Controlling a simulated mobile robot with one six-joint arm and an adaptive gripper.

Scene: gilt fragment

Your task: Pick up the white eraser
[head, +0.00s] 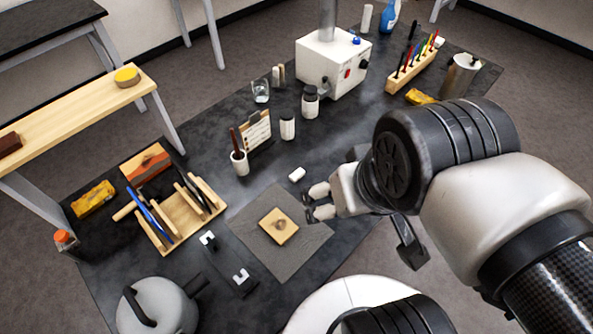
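The white eraser (297,174) looks like a small white block lying on the dark table top, just beyond the upper edge of a grey mat. My gripper (313,203) is to the right of and slightly below it in the head view, apart from it. Its two pale fingertips point left with a gap between them, and nothing shows between them. My arm comes in from the right and covers part of the table there.
A tan block (279,226) lies on the grey mat (262,253). A white jar (287,126) and a cup with a brush (239,161) stand behind the eraser. A wooden rack (172,226) is at left, a kettle-like pot (158,307) at front left.

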